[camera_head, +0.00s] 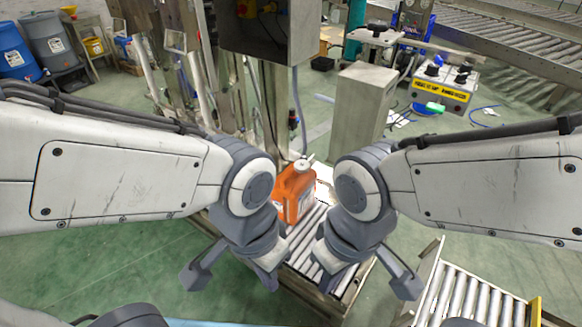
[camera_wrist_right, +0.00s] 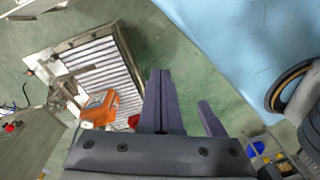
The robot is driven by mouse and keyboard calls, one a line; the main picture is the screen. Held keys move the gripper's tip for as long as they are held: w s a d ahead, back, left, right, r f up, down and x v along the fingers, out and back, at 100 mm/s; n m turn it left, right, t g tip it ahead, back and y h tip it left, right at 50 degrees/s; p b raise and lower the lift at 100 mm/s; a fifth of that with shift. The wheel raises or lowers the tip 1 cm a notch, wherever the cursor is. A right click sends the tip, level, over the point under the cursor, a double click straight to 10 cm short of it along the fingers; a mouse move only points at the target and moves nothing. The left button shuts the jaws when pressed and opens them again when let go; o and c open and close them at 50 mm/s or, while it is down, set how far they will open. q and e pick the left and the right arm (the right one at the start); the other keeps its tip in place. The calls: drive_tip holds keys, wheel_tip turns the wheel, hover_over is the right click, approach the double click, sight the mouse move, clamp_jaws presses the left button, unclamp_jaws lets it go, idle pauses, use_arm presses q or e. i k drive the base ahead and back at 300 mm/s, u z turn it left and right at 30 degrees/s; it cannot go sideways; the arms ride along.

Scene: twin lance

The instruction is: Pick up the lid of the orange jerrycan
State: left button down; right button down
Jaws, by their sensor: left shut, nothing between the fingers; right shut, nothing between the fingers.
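The orange jerrycan (camera_head: 290,199) stands upright on a roller conveyor between my two arms in the head view. Its pale lid (camera_head: 302,165) is on top. The jerrycan also shows in the right wrist view (camera_wrist_right: 99,108), left of the fingers; its lid is not clear there. My left gripper (camera_head: 271,281) is shut and empty, in front of the jerrycan and lower in the picture. My right gripper (camera_head: 327,282) is shut and empty, lower right of the jerrycan; its closed fingers show in the right wrist view (camera_wrist_right: 159,75). Neither gripper touches the jerrycan.
The roller conveyor (camera_head: 302,262) has metal side rails. A grey cabinet (camera_head: 360,110) and a metal machine frame stand behind the jerrycan. A second roller section (camera_head: 465,298) is at lower right. A small red item (camera_wrist_right: 133,121) lies beside the jerrycan in the wrist view.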

sight(301, 166)
drive_tip(key=u, duration=1.7)
drive_tip(key=i, duration=2.05)
drive_tip(key=z, duration=2.9)
drive_tip(key=i, duration=0.5)
drive_tip(key=u, duration=0.1)
